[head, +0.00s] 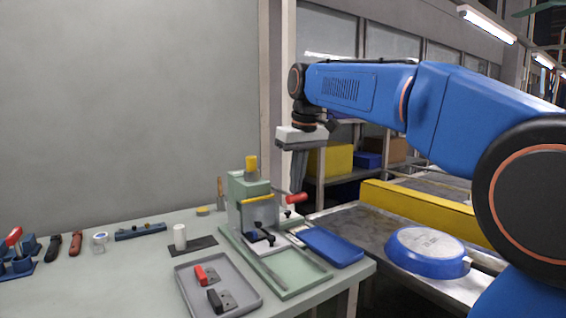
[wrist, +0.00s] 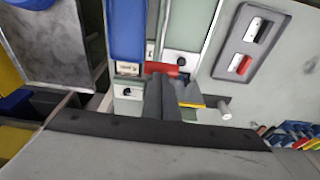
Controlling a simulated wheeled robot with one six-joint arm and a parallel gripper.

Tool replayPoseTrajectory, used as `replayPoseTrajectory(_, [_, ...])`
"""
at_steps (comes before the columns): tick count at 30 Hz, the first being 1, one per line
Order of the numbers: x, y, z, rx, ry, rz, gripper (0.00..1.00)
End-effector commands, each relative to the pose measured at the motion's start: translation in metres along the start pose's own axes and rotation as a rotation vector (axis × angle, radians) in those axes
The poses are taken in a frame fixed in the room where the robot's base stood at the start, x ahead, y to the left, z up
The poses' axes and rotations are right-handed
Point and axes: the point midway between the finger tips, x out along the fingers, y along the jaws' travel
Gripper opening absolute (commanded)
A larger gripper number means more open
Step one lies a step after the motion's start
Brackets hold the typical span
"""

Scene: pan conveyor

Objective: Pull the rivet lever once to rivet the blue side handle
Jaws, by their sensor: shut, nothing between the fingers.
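The green rivet press (head: 250,190) stands on the bench with a yellow top. Its lever ends in a red grip (head: 296,198), which sticks out to the right. My gripper (head: 299,188) points down just above or beside the red grip; its fingers are shut and empty. In the wrist view the shut fingers (wrist: 168,85) overlap the near side of the red grip (wrist: 160,68); I cannot tell whether they touch it. A blue rectangular piece (head: 332,246) lies at the right of the press base. I cannot clearly make out the side handle or its rivet.
A grey tray (head: 191,292) holds a red and a black handle part. A blue round pan (head: 428,244) sits on the conveyor at the right. A white cylinder (head: 180,237) stands left of the press, and hand tools lie further left.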

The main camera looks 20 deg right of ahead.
Motion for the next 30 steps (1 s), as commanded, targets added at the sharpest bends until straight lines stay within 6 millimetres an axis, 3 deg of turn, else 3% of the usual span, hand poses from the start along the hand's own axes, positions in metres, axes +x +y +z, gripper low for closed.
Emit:
replayPoseTrajectory(19, [0.018,0.0,0.007,0.0,-0.002,0.0,0.0])
replayPoseTrajectory(30, [0.002,0.0,0.003,0.0,0.0,0.0,0.0])
